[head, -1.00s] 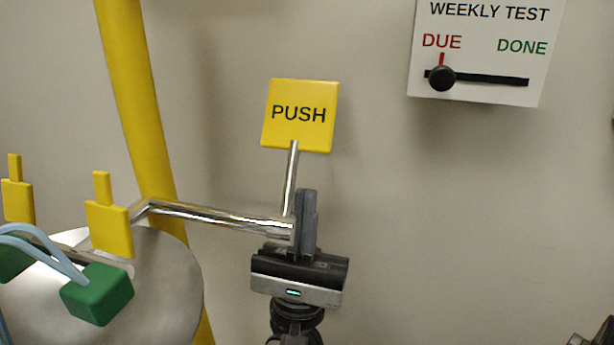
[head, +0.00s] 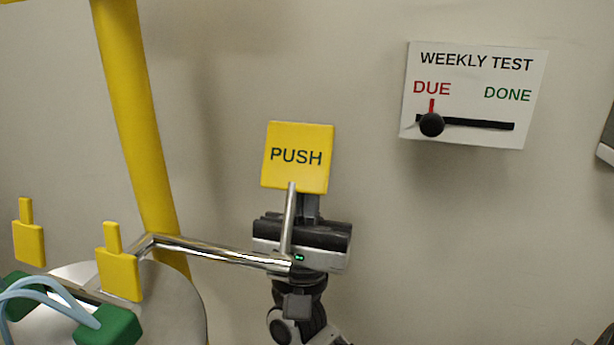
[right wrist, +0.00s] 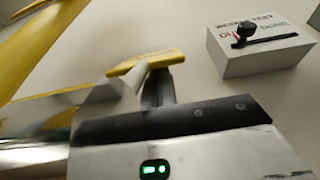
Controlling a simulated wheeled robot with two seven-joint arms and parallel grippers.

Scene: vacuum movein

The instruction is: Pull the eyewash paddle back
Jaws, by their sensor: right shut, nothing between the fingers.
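The yellow eyewash paddle (head: 297,157), marked PUSH, stands upright on a thin metal stem (head: 289,222). A chrome rod (head: 215,249) joins the stem's foot to the eyewash bowl (head: 185,310) at lower left. My right gripper (head: 308,207) is shut and empty, behind the stem and just below the plate, which hides its fingertips. I cannot tell whether it touches the paddle. In the right wrist view the paddle (right wrist: 150,61) shows edge-on just beyond the dark fingers (right wrist: 158,86). My left gripper is not in view.
A yellow post (head: 135,110) rises behind the bowl. Two yellow tags (head: 118,270) and green nozzles (head: 108,328) with pale blue hoses are at the bowl. A WEEKLY TEST box (head: 470,95) on the wall has its black knob (head: 431,125) at DUE.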

